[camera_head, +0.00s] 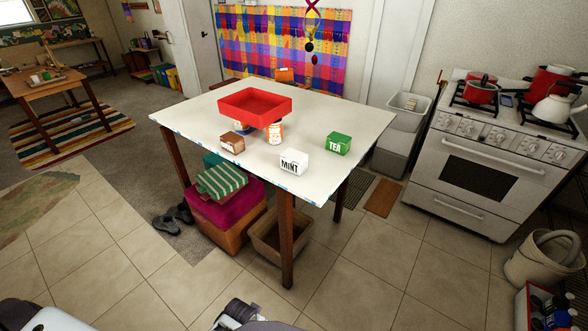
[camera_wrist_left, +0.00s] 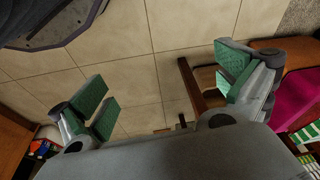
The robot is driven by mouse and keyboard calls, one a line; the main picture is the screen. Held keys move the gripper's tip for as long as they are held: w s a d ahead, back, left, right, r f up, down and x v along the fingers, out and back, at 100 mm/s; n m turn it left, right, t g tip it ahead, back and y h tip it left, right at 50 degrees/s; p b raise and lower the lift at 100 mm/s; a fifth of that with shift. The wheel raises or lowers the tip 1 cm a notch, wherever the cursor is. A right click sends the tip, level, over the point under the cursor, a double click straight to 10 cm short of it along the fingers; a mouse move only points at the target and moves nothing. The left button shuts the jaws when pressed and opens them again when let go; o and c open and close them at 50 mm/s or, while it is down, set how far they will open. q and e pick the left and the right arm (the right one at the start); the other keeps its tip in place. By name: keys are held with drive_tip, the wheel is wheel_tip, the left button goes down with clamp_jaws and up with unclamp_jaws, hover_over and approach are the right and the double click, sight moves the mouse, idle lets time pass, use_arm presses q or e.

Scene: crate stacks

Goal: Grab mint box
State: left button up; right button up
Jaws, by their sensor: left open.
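The mint box (camera_head: 293,162) is a small white box with "MINT" in dark letters. It sits upright on the white table (camera_head: 190,117), near its front edge. My left gripper (camera_wrist_left: 166,87) is open, with its green-padded fingers wide apart and nothing between them. The wrist view shows floor tiles, a table leg and a magenta box beyond the fingers, so the gripper is away from the mint box. The mint box is not in the wrist view. My right gripper is in neither view.
A green tea box (camera_head: 338,144) stands right of the mint box. A brown box (camera_head: 232,143) and an orange-and-white can (camera_head: 275,134) stand to its left. A red tray (camera_head: 262,120) is raised on supports behind them. Boxes and a bin (camera_head: 265,243) are under the table.

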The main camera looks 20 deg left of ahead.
use_arm(q)
drive_tip(key=w+d+r+t, duration=0.15)
drive_tip(key=w+r, duration=0.35)
drive_tip(key=r, duration=0.6)
drive_tip(key=w+r+t, duration=0.2)
drive_tip(key=w+r, duration=0.2)
drive_tip(key=r, duration=0.7)
drive_tip(key=m+t+h, duration=0.1)
drive_tip(key=t+h, duration=0.3)
drive_tip(key=t, duration=0.3)
approach(292, 158)
drive_tip(key=shift+r+g+x, duration=0.1)
drive_tip(key=shift+g+x, duration=0.05)
drive_tip(key=shift+x, duration=0.4)
drive_tip(key=shift+r+g+x, duration=0.1)
drive_tip(key=shift+r+x, duration=0.05)
drive_tip(key=shift+x, duration=1.35)
drive_tip(key=shift+w+d+f, duration=0.1)
drive_tip(key=shift+w+f, duration=0.2)
drive_tip(key=shift+w, duration=0.35)
drive_tip(key=shift+w+d+f, duration=0.2)
drive_tip(key=shift+w, duration=0.35)
drive_tip(key=shift+w+f, duration=0.1)
drive_tip(key=shift+w, duration=0.05)
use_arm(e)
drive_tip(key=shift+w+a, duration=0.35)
